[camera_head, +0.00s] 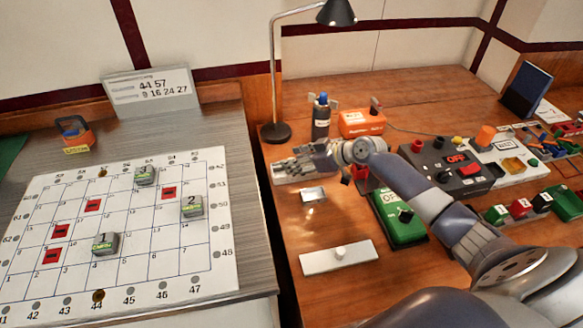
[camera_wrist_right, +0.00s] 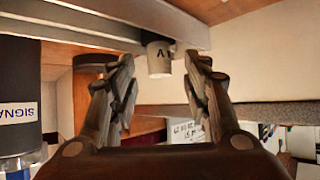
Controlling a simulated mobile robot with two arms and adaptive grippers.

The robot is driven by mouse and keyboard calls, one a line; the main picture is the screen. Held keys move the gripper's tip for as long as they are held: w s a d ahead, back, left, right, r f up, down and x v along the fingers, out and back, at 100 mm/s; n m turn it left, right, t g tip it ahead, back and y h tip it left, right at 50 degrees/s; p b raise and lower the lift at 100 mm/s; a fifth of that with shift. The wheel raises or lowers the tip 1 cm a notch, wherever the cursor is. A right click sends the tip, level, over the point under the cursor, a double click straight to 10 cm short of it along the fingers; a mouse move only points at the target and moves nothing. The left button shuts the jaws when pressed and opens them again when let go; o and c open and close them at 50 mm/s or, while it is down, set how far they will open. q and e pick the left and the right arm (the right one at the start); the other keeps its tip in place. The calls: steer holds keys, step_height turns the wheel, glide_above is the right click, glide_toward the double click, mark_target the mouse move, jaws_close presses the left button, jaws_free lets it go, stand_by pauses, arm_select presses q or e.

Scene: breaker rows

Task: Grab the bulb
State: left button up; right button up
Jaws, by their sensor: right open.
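My right gripper (camera_head: 284,168) reaches in from the right, low over the wooden desk in the head view, and points left beside the lamp base. In the right wrist view its two fingers (camera_wrist_right: 163,85) are spread and hold nothing. A small pale cylinder (camera_wrist_right: 159,60) with a dark mark shows between and beyond the fingertips, apart from them. I cannot tell for sure that it is the bulb, and I cannot pick it out in the head view. My left gripper is not in view.
A desk lamp (camera_head: 278,132) stands beyond my gripper. A dark bottle (camera_head: 321,120) is close to it and also shows in the right wrist view (camera_wrist_right: 18,95). A small silvery piece (camera_head: 313,195), a white plate (camera_head: 338,260) and a green box (camera_head: 398,222) lie nearer.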

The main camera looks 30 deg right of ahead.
jaws_close()
